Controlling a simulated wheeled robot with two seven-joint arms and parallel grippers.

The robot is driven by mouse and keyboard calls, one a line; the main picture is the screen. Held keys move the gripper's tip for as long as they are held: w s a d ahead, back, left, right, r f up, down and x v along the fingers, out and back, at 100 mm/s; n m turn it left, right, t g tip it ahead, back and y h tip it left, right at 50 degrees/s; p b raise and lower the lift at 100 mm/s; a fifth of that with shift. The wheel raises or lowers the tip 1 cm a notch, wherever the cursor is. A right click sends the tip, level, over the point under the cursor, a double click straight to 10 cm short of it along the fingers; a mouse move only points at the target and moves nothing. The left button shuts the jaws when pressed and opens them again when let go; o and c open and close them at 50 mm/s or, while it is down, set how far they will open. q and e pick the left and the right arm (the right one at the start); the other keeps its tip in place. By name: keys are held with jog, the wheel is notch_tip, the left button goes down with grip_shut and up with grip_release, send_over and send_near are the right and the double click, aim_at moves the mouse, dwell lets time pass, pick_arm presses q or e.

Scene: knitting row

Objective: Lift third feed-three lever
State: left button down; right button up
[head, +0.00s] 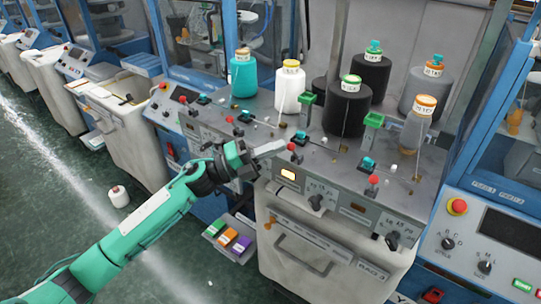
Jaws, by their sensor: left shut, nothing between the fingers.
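A row of small red-knobbed levers runs along the front of the grey machine top (325,165). One red knob (291,147) is right at the tip of my left gripper (284,147); I cannot tell whether they touch. Other red knobs stand to the left (229,120) and to the right (373,180) of it. My left gripper is shut and empty, pointing right over the front edge of the machine. The lever stem below the near knob is too small to make out. I cannot read which lever is labelled feed three. My right gripper is not in view.
Yarn cones stand behind the levers: teal (243,75), white (290,88), dark (347,106) and grey (415,125). Green cups (373,120) rise on posts between them. Teal blocks (368,163) sit near the knobs.

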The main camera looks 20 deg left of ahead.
pick_arm(q)
jog(key=shift+w+d+r, duration=0.2)
jog(key=shift+w+r, duration=0.25)
jog(key=shift+w, duration=0.05)
jog(key=shift+w+d+r, duration=0.15)
jog(key=shift+w+r, duration=0.3)
jog(key=shift+w, duration=0.05)
jog(key=shift+a, duration=0.15)
